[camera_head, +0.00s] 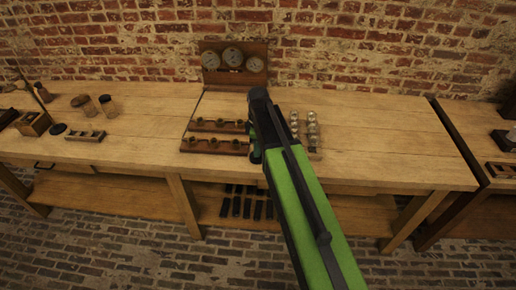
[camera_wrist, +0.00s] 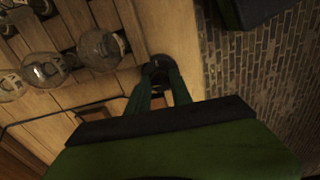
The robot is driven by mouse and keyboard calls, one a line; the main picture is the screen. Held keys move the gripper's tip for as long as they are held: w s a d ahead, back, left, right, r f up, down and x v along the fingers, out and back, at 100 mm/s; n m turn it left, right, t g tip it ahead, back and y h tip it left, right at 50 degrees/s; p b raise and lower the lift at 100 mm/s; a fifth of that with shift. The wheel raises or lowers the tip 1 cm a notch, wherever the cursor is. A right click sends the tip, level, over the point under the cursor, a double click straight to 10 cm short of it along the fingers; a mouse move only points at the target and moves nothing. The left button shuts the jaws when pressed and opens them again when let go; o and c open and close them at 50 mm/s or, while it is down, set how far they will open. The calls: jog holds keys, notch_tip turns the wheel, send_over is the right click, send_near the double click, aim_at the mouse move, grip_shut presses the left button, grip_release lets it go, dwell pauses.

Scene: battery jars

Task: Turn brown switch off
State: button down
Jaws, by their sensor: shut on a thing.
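My gripper (camera_wrist: 160,84) has its two dark green fingers closed around a dark round knob (camera_wrist: 156,67) near the bench edge in the wrist view. The knob's base and the rest of its body are hidden by the fingers. In the head view my green arm reaches over the front of the bench and covers the spot where the gripper works. I cannot tell a brown switch or its position for certain; the dark knob's colour is too dim to read.
Several glass jars (camera_head: 312,130) stand right of my arm; some show close by in the wrist view (camera_wrist: 43,76). Two wooden strips with brown pieces (camera_head: 213,145) lie left. A gauge panel (camera_head: 235,63) stands behind. The bench's right part (camera_head: 390,140) is clear.

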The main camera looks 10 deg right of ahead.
jog(key=shift+d+n, duration=0.15)
jog(key=shift+n, duration=0.15)
dwell(0.4)
jog(key=c, duration=1.1)
grip_release()
jog(key=shift+c, duration=0.2)
notch_tip(320, 180, up, 17)
jog(key=p, duration=1.7)
jog(key=shift+r, duration=0.2)
